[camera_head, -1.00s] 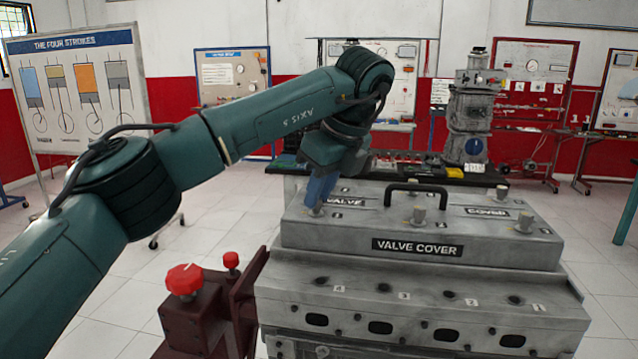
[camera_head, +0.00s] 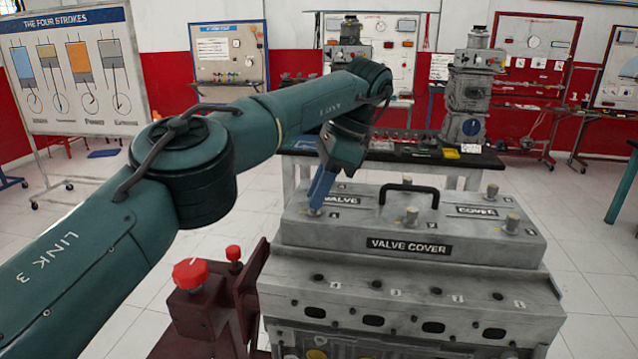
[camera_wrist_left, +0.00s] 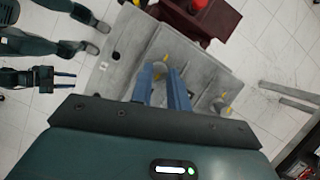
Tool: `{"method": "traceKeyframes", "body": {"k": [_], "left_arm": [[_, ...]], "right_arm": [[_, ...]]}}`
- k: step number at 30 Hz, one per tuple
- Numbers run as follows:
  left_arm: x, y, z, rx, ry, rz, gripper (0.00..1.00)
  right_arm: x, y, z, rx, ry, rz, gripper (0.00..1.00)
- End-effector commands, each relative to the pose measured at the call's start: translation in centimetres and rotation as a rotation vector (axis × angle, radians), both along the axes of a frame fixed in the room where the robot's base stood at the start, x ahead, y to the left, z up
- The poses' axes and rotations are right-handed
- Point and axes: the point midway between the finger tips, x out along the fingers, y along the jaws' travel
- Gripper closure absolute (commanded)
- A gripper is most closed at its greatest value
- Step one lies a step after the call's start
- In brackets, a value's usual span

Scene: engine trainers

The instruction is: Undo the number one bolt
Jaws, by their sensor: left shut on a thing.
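The grey valve cover (camera_head: 350,228) sits on the engine block (camera_head: 400,285), with several grey bolts standing on its top. My left gripper (camera_head: 317,207) reaches down to the bolt at the cover's left end and hides most of it. In the left wrist view my left gripper (camera_wrist_left: 161,72) is shut on this bolt (camera_wrist_left: 160,68), between its blue fingers. Other bolts stand at the front middle (camera_head: 411,216) and right (camera_head: 511,221). The number labels are too small to read. My right gripper (camera_wrist_left: 66,81) shows in the left wrist view, apart from the cover, fingers spread and empty.
A black handle (camera_head: 408,188) rises from the cover's top, right of my left gripper. A dark red stand with red knobs (camera_head: 190,273) is left of the block. A black-topped bench (camera_head: 400,157) stands behind.

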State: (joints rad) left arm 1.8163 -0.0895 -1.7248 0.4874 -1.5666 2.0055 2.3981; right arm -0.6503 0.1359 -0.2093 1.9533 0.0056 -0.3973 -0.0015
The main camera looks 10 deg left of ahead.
Motion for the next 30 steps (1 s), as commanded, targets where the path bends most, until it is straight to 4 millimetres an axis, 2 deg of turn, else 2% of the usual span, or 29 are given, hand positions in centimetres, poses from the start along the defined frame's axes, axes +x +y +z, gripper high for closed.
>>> {"method": "traceKeyframes", "body": {"k": [9, 23, 24, 30], "left_arm": [[0.08, -0.04, 0.02, -0.002, -0.001, 0.089, 1.0], [0.08, -0.02, -0.03, -0.002, 0.001, 0.098, 1.0], [0.07, -0.02, -0.03, -0.002, 0.002, 0.097, 0.8], [0.07, 0.0, -0.03, -0.002, 0.002, 0.097, 0.63]], "right_arm": [[-0.15, -0.05, -0.02, -0.006, 0.005, 0.009, 0.64], [-0.09, -0.02, 0.08, -0.006, 0.001, 0.009, 0.64], [-0.09, -0.02, 0.1, -0.007, 0.001, 0.01, 0.64], [-0.06, -0.03, 0.13, -0.006, 0.0, 0.009, 0.64]]}}
